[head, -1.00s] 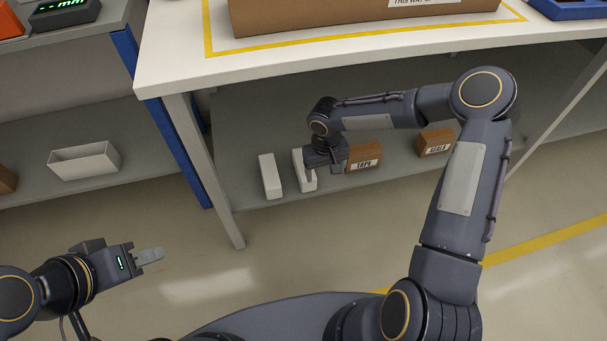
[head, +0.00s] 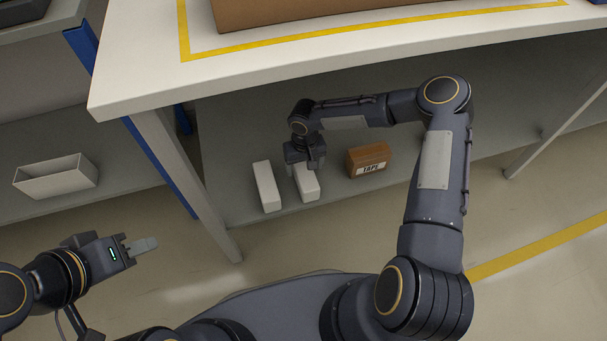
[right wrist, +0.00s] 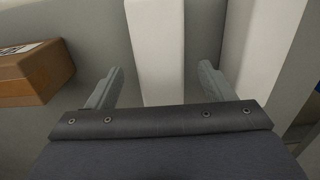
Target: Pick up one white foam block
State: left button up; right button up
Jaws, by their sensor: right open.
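Two white foam blocks lie on the shelf under the table: a left one (head: 267,187) and a right one (head: 308,190). My right gripper (head: 305,166) is over the right block. In the right wrist view my open right gripper (right wrist: 158,76) has one finger on each side of that block (right wrist: 156,35), with gaps beside it and no visible grip. The other block (right wrist: 262,45) is outside the fingers, to the right in that view. My left gripper (head: 143,246) is far from the blocks, over the floor; whether its fingers are apart cannot be made out.
A brown box labelled TAPE (head: 368,158) stands to the right of the blocks; it also shows in the right wrist view (right wrist: 38,74). The white tabletop (head: 140,70) overhangs the shelf, with a table leg (head: 190,180) at left. An open white bin (head: 56,180) is on the left shelf.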

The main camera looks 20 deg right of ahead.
aim_at(304, 170)
notch_tip(304, 170, down, 4)
jog(key=shift+f+b, duration=0.15)
jog(key=shift+b, duration=0.8)
jog(key=shift+f, duration=0.6)
jog(key=c, duration=1)
